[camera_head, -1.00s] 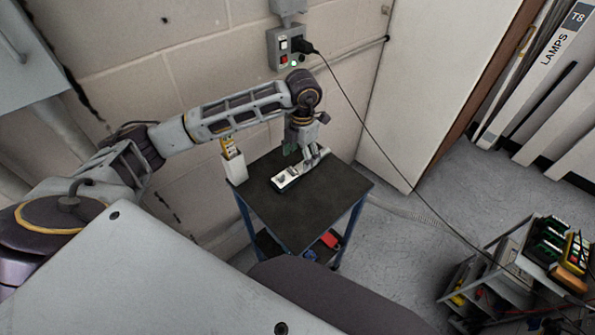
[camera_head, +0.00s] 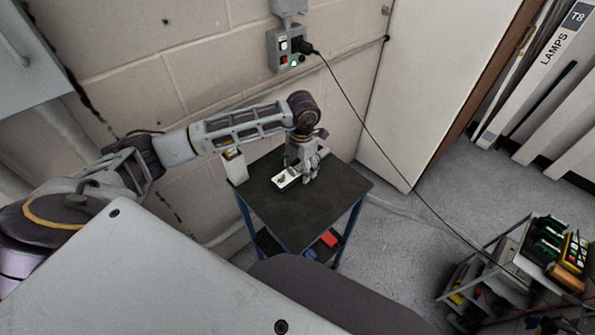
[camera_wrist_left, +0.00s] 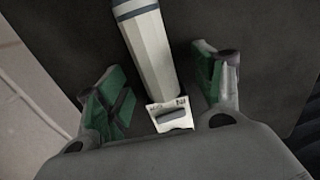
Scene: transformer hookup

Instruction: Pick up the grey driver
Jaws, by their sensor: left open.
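The grey driver (camera_head: 286,179) is a long pale box lying on the dark top of a small cart. In the left wrist view the driver (camera_wrist_left: 150,52) shows a dark band near the far end and a small terminal end close to the palm. My left gripper (camera_head: 307,172) is low over the driver in the head view and hides part of it. In the left wrist view the left gripper (camera_wrist_left: 163,90) is open, with one green-padded finger on each side of the driver and visible gaps. My right gripper is not in view.
The cart top (camera_head: 305,215) is clear around the driver. A white holder (camera_head: 235,167) stands at its back left corner, by the block wall. A wall socket (camera_head: 290,46) has a black cable running right to another cart (camera_head: 500,262).

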